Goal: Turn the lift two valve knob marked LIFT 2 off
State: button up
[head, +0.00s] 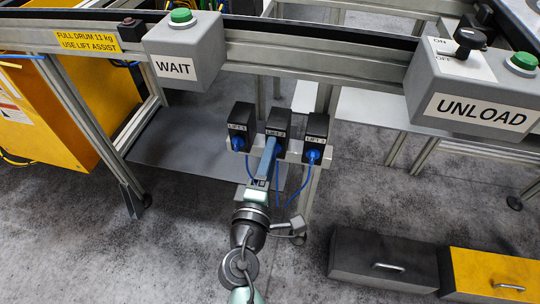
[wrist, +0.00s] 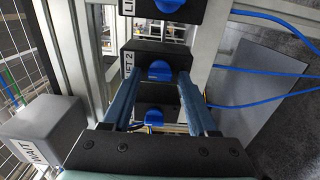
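The LIFT 2 valve is a black box (wrist: 135,56) in the middle of a row of three, with its mark on its side in the wrist view. Its blue knob (wrist: 159,70) shows between my fingertips. My gripper (wrist: 160,82) is open, one blue finger on each side of the knob, with small gaps visible; I cannot tell how deep the tips reach. In the head view the middle valve box (head: 277,119) is seen above my gripper (head: 269,150), which hides its knob. The knob's on or off setting cannot be read.
Neighbouring valves with blue knobs stand close on the left (head: 241,116) and right (head: 316,124). Blue hoses (head: 297,193) hang below. The WAIT box (head: 184,52) and UNLOAD box (head: 470,90) sit on the rail above. Dark (head: 384,258) and yellow (head: 490,275) drawers stand at lower right.

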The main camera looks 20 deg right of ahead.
jog(key=shift+o, duration=0.3)
jog(key=v, duration=1.3)
jog(key=w+a+r+m+t+y, duration=0.1)
jog(key=w+r+m+t, duration=0.3)
jog(key=r, duration=1)
jog(key=w+a+r+m+t+y, duration=0.15)
jog(key=w+r+m, duration=0.4)
jog(key=r, duration=0.95)
jog(key=s+a+r+m+t+y, duration=0.1)
jog(key=s+a+r+t+y, duration=0.2)
jog(key=r, duration=0.5)
jog(key=s+a+r+t+y+p, duration=0.1)
jog(key=s+r+t+y, duration=0.1)
jog(key=s+r, duration=0.35)
jog(key=s+a+r+m+t+y, duration=0.1)
jog(key=s+r+t+y, duration=0.15)
jog(key=r, duration=0.75)
notch_tip(320, 180, up, 33)
jog(key=w+p, duration=0.1)
jog(key=p, duration=3.2)
jog(key=shift+f+g+p, duration=0.25)
jog(key=shift+g+p, duration=0.05)
jog(key=shift+p, duration=0.1)
